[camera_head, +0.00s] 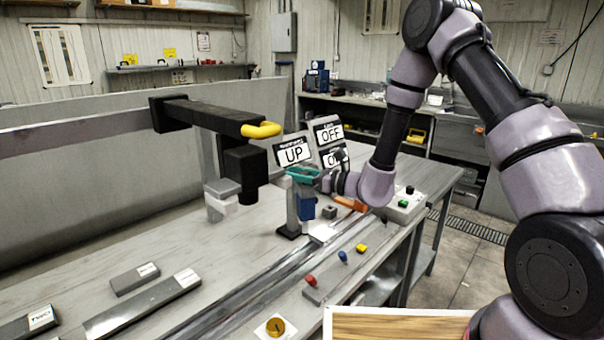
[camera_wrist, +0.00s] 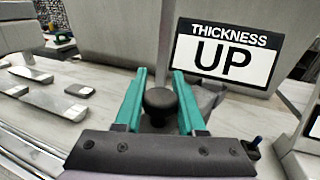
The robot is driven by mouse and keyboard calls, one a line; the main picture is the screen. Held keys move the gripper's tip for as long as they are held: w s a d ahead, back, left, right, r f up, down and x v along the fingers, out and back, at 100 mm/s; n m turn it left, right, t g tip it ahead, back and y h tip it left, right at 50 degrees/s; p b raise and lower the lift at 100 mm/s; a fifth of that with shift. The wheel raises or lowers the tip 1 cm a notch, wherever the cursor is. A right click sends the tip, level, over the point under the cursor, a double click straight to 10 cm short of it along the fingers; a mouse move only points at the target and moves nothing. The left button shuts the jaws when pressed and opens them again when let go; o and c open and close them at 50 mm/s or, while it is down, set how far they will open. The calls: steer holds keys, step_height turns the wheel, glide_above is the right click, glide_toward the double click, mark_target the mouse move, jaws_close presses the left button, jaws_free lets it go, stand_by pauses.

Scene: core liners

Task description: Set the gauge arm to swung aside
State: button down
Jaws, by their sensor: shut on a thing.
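A black jointed arm (camera_head: 205,115) with a yellow handle (camera_head: 261,130) reaches over the bench at left of centre in the head view; it looks like the gauge arm. My gripper (camera_head: 301,174) is to the right of that handle and apart from it, above a small stand with a blue block (camera_head: 307,208). In the wrist view my teal fingers (camera_wrist: 159,75) are on either side of a round black knob (camera_wrist: 160,99), shut on it. What the knob joins to below is hidden by my gripper.
A sign reading THICKNESS UP (camera_wrist: 226,55) stands just behind my gripper. A second sign reads OFF (camera_head: 330,133). A rail, coloured pegs (camera_head: 343,256) and a button box (camera_head: 405,205) are nearby. Labelled grey bars (camera_head: 143,305) lie at front left; bare bench lies between.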

steer(key=shift+s+a+m+t+h, duration=0.1)
steer(key=shift+a+m+t+h, duration=0.4)
steer(key=shift+a+m+t, duration=0.5)
steer(key=shift+d, duration=0.1)
steer(key=c, duration=0.5)
jaws_free()
steer(key=v, duration=1)
steer(key=shift+s+d, duration=0.3)
